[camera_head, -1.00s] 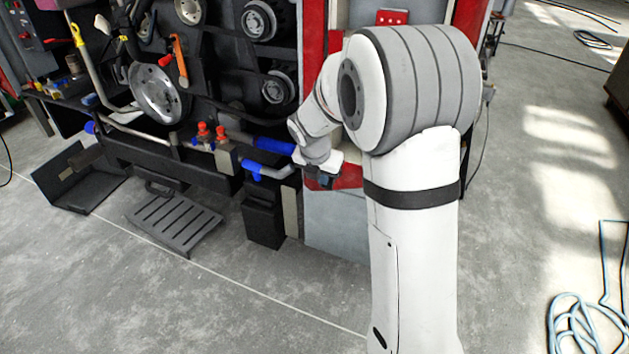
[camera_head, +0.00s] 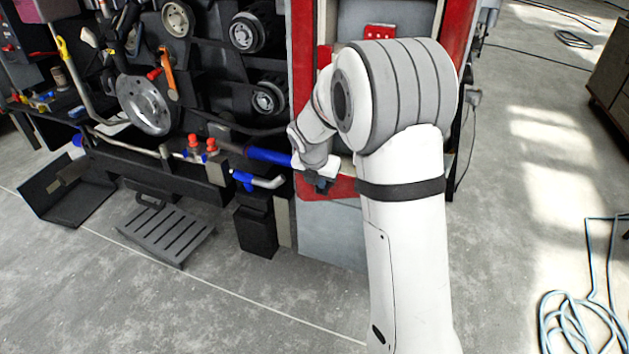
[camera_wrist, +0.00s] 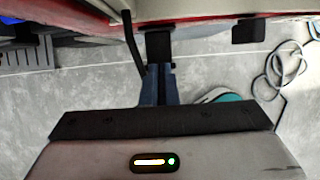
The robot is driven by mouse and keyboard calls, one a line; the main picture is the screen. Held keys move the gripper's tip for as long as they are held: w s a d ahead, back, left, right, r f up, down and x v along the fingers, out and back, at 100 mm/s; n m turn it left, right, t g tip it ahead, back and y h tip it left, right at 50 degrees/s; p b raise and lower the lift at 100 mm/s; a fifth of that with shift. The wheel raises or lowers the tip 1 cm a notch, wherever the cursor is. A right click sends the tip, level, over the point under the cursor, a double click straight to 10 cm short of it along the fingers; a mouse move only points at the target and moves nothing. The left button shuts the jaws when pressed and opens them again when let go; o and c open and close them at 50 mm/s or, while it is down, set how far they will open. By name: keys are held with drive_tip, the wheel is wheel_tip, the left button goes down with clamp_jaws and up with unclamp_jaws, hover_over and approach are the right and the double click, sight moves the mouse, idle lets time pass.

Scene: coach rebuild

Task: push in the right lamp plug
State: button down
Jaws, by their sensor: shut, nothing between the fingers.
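My gripper (camera_head: 320,183) is low in front of the red and pale coach end, right of the blue pipe, its fingers small and dark. In the wrist view my gripper (camera_wrist: 159,80) is shut, with nothing seen held. A black block (camera_wrist: 158,44) lies straight beyond the fingertips at the red edge; I cannot tell whether they touch. A second black block (camera_wrist: 250,31) sits to its right along the same edge. Either may be a lamp plug; I cannot tell how far in they are. My arm hides part of the coach end in the head view.
A dark lever (camera_wrist: 133,50) stands just left of the fingertips. A blue pipe (camera_head: 268,155) ends left of my gripper. A slotted step (camera_head: 165,236) is low at left. A pale blue cable (camera_head: 565,322) lies on the right floor. The front floor is clear.

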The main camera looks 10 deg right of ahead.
drive_tip(key=shift+f, duration=0.15)
drive_tip(key=shift+s+a, duration=0.3)
drive_tip(key=shift+s, duration=0.05)
drive_tip(key=s+a+f+p+v, duration=0.1)
drive_tip(key=s+v, duration=0.1)
drive_tip(key=v, duration=0.9)
drive_tip(key=shift+s+a+r+p, duration=0.15)
drive_tip(key=shift+a+r+p, duration=0.05)
drive_tip(key=shift+p, duration=0.1)
